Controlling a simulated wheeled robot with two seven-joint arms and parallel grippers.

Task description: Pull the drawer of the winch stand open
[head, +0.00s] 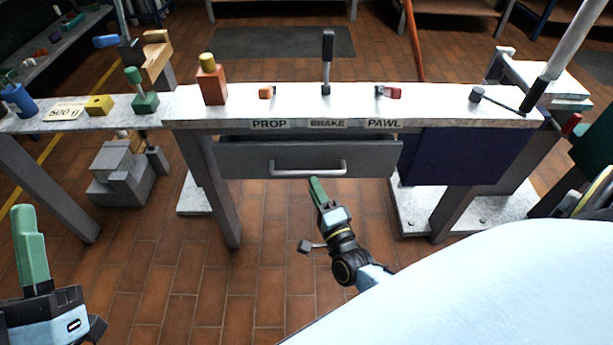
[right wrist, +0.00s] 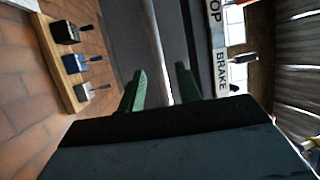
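The winch stand (head: 440,118) has a pale top with labels PROP, BRAKE and PAWL on its front edge. Below them is the grey drawer (head: 240,163) with a light bar handle (head: 308,173). A dark gap shows above the drawer front; I cannot tell whether it is slightly out. My right gripper (head: 316,186) has its green fingertips just at the handle's lower edge. In the right wrist view its fingers (right wrist: 161,85) stand apart, with the handle bar (right wrist: 155,45) between them and space beside it. My left gripper (head: 28,240) is at lower left, away from the stand; its finger gap is hidden.
On the stand are an orange block (head: 211,85), a black upright lever (head: 327,60), small red-tipped levers (head: 388,92) and a crank (head: 500,101). A dark blue panel (head: 465,155) hangs right of the drawer. The tiled floor (head: 270,245) before the drawer is clear apart from my arm.

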